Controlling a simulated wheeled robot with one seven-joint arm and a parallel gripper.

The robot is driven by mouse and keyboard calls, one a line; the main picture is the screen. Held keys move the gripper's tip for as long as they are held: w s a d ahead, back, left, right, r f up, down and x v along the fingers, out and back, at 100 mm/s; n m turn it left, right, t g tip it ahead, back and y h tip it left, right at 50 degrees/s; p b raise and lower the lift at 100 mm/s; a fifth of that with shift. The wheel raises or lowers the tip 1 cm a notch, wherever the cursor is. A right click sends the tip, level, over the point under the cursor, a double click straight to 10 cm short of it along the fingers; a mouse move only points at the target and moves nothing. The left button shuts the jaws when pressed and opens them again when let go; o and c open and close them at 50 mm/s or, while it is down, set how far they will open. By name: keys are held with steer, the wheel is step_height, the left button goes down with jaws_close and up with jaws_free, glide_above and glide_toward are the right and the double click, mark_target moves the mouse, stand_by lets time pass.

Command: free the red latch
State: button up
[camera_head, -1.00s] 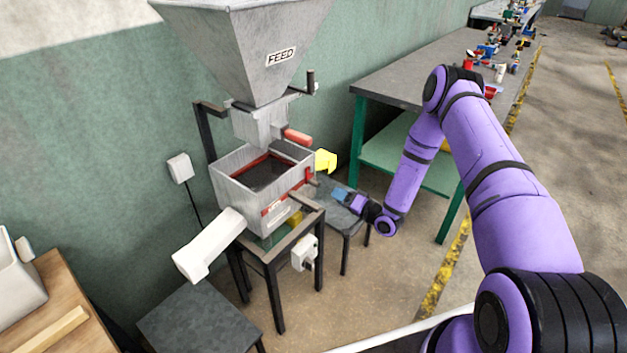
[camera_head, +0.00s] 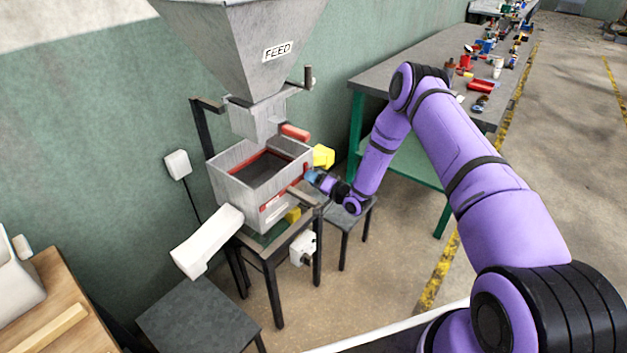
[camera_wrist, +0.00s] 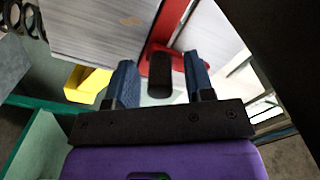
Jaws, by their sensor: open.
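The red latch (camera_wrist: 168,28) is a flat red bar against the grey box, with a black grip (camera_wrist: 160,76) at its near end in the wrist view. My gripper (camera_wrist: 159,62) is open, with one blue finger on each side of the black grip. I cannot tell whether either finger touches it. In the head view my gripper (camera_head: 311,177) is at the right side of the grey box (camera_head: 236,190) below the hopper, close to the latch (camera_head: 306,168), which it partly hides.
A red handle (camera_head: 295,132) sticks out under the hopper (camera_head: 245,45). A yellow part (camera_head: 322,156) juts from the box just behind my gripper. A white chute (camera_head: 207,241) slopes out at the left. A workbench (camera_head: 400,80) with several objects stands behind my arm.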

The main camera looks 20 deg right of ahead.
jaws_close()
steer(key=d+n, duration=0.1)
steer(key=n, duration=0.2)
steer(key=w+r+n, duration=0.1)
steer(key=n, duration=0.2)
steer(key=w+d+n, duration=0.1)
steer(key=n, duration=0.2)
steer(key=shift+d+r, duration=0.2)
steer(key=shift+d, duration=0.1)
steer(key=n, duration=0.1)
steer(key=r+n, duration=0.1)
steer(key=n, duration=0.2)
steer(key=shift+w+d+r+n, duration=0.2)
steer(key=shift+d+r+n, duration=0.05)
steer(key=shift+d+n, duration=0.1)
steer(key=shift+w+d+r+n, duration=0.1)
steer(key=shift+r+n, duration=0.35)
steer(key=shift+n, duration=0.6)
steer(key=shift+d+r+n, duration=0.1)
steer(key=shift+r+n, duration=0.3)
steer(key=shift+n, duration=0.6)
